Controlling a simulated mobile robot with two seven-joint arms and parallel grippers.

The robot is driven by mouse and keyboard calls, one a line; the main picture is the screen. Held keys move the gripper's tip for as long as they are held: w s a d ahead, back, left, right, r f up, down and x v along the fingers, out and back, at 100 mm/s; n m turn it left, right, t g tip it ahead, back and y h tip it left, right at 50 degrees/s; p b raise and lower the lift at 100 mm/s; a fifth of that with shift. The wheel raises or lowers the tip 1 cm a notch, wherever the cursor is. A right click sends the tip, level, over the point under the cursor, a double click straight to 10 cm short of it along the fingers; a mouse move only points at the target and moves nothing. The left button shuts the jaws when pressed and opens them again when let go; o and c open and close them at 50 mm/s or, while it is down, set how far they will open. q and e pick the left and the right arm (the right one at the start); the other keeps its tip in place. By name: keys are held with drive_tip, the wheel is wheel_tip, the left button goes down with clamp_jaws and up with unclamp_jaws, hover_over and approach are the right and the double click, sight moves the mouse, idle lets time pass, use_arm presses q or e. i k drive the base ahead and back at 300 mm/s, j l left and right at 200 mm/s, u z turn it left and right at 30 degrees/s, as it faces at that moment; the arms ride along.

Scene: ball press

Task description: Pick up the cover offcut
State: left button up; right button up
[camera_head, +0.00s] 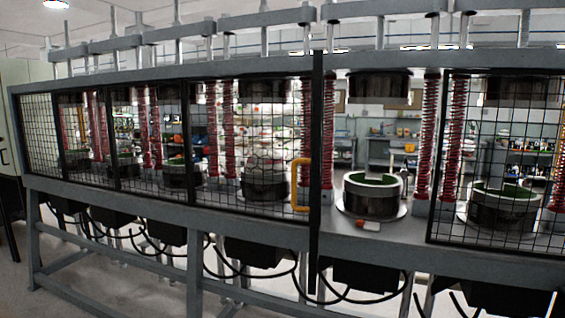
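A small piece with a red end and a pale end, which I take as the cover offcut (367,224), lies on the grey press bed (335,232) near its front edge. It is just in front of a round metal mould (371,205) with a green inside, and appears apart from the mould's wall. No mesh covers this part of the press. Neither of my grippers is in view.
Black mesh panels (250,150) stand left and right (500,170) of the uncovered bay. A yellow handle (300,185) is on the left panel by a dark post (316,160). Red springs (427,130) flank the mould, and a dark upper press head (379,90) hangs above it.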

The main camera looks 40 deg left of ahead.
sight(366, 225)
drive_tip(key=j+u, duration=0.25)
drive_tip(key=j, duration=0.15)
drive_tip(key=i+j+u, duration=0.1)
drive_tip(key=j+u, duration=0.15)
drive_tip(key=j, duration=0.15)
drive_tip(key=j+u, duration=0.25)
drive_tip(key=j, duration=0.15)
drive_tip(key=i+l+u, duration=0.5)
drive_tip(key=l, duration=0.15)
drive_tip(key=i+l+u, duration=0.1)
drive_tip(key=l+u, duration=0.2)
drive_tip(key=i+l+u, duration=0.25)
drive_tip(key=l, duration=0.25)
drive_tip(key=k, duration=0.1)
